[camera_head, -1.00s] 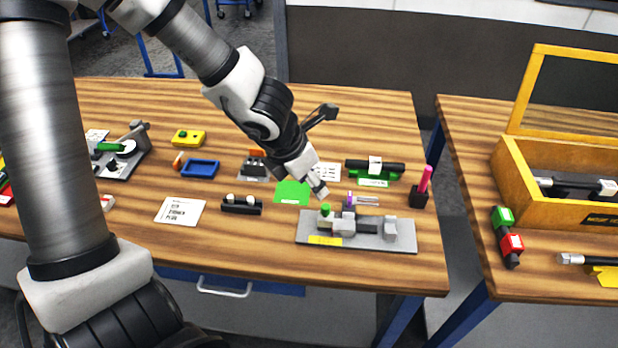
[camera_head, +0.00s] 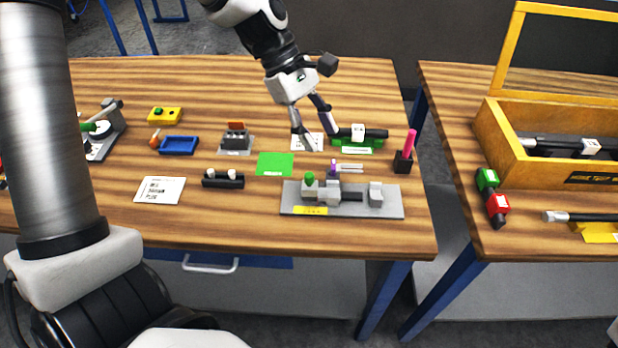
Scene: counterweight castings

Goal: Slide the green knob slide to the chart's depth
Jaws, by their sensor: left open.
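The green knob (camera_head: 309,178) stands on a grey block at the left part of a grey slide fixture (camera_head: 362,210). The fixture has a yellow label on its front edge and a grey block at its right end. My left gripper (camera_head: 320,142) is open and empty, pointing down, behind and above the fixture and apart from the knob. A white printed card (camera_head: 303,143) lies partly behind its fingers. Another white printed card (camera_head: 160,190) lies at the left front; I cannot read either clearly. My right gripper is not in view.
A green mat (camera_head: 275,164), a black holder (camera_head: 222,180) and a blue tray (camera_head: 178,146) lie left of the fixture. A green stand with a black bar (camera_head: 362,134) is behind it. A pink pen (camera_head: 410,143) stands upright at right. Bare wood lies in front.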

